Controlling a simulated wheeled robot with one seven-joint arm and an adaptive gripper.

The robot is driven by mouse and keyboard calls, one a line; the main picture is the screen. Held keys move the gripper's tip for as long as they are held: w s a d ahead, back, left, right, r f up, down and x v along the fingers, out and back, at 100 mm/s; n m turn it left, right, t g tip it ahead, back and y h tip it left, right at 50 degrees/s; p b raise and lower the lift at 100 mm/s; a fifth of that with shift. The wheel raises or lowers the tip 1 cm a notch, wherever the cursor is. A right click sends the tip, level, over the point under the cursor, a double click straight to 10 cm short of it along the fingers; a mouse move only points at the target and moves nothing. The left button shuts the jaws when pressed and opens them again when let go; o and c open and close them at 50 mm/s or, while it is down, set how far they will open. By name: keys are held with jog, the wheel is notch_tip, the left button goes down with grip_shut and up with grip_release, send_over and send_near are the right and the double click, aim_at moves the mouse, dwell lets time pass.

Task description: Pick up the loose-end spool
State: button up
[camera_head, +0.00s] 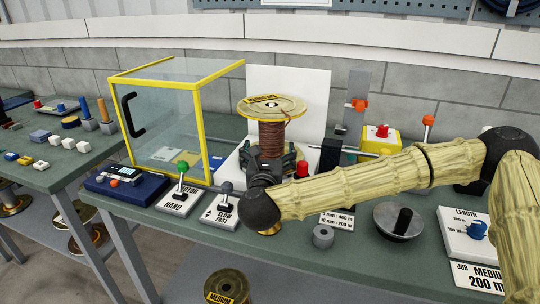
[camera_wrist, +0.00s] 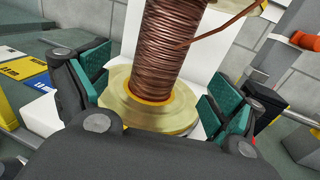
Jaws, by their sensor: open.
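The spool (camera_head: 272,135) stands upright on the bench, with brown copper-coloured wire between two brass-yellow flanges and a yellow label on its top flange. In the wrist view the spool (camera_wrist: 163,55) is close, and a loose wire end sticks out to the upper right. My gripper (camera_head: 271,162) is in front of the spool's lower part. In the wrist view my gripper (camera_wrist: 150,90) is open, its green pads to the left and right of the spool above the lower flange, with visible gaps. The lower flange is hidden in the head view.
A yellow-framed clear guard box (camera_head: 160,115) stands left of the spool, and a white panel (camera_head: 315,100) behind it. Green-knobbed and grey-knobbed levers (camera_head: 180,190) stand in front. A yellow box with a red button (camera_head: 380,138) is at right. Another spool (camera_head: 226,287) sits below the bench.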

aim_at(271, 134)
jog(key=w, duration=0.3)
jog(key=w+p, duration=0.1)
jog(key=w, duration=0.4)
jog(key=shift+w+d, duration=0.35)
jog(key=shift+w, duration=0.05)
grip_shut()
jog(key=shift+w+r, duration=0.1)
jog(key=shift+r, duration=0.2)
